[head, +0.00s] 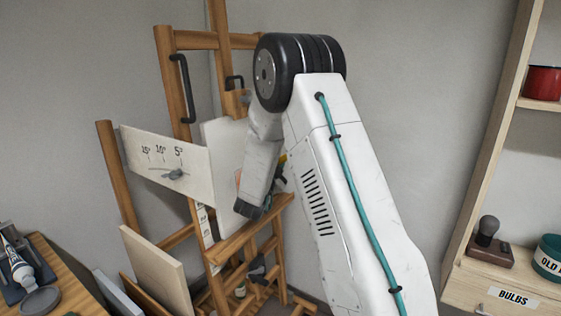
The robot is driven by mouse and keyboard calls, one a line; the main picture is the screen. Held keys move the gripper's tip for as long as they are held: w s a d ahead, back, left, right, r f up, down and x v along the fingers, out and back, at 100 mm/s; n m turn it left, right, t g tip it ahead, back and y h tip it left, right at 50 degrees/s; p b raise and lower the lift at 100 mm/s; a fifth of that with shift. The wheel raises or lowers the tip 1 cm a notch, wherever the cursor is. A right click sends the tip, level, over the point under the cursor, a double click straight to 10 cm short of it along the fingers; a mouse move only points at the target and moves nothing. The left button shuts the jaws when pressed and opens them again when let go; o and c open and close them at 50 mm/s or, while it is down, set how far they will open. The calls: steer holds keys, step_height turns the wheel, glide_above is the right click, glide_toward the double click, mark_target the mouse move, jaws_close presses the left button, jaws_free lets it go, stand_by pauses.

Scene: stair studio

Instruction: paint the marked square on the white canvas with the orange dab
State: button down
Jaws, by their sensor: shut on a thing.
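The white canvas (225,150) stands upright on the wooden easel, seen at a steep slant. My forearm and wrist (259,165) hang in front of it and cover much of its face. A small orange-red patch (238,179) shows on the canvas just left of my wrist. I cannot tell whether this patch is paint or part of the marked square. Small yellow, green and dark bits show just right of my wrist, too small to make out. My gripper's jaws are hidden behind my wrist, and no brush or orange dab can be made out.
The easel (172,85) has a pale board (165,165) marked in degrees on its left. Boards (155,272) lean below. A table (75,275) with a paint tube (20,268) is at lower left. Shelves (530,290) with a red pot (543,83) stand at right.

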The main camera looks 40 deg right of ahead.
steer(key=shift+s+a, duration=1.65)
steer(key=shift+a, duration=2.6)
steer(key=shift+s+d+x, duration=0.1)
steer(key=shift+s+x, duration=0.1)
steer(key=shift+x, duration=1.35)
steer(key=shift+s+d+x, duration=0.1)
steer(key=shift+s+x, duration=0.1)
steer(key=shift+x, duration=1.4)
steer(key=shift+s+d+x, duration=0.1)
steer(key=shift+s+x, duration=0.05)
steer(key=shift+x, duration=1.4)
steer(key=s+a, duration=0.3)
steer(key=a, duration=0.5)
steer(key=shift+s, duration=0.2)
steer(key=shift+a, duration=0.15)
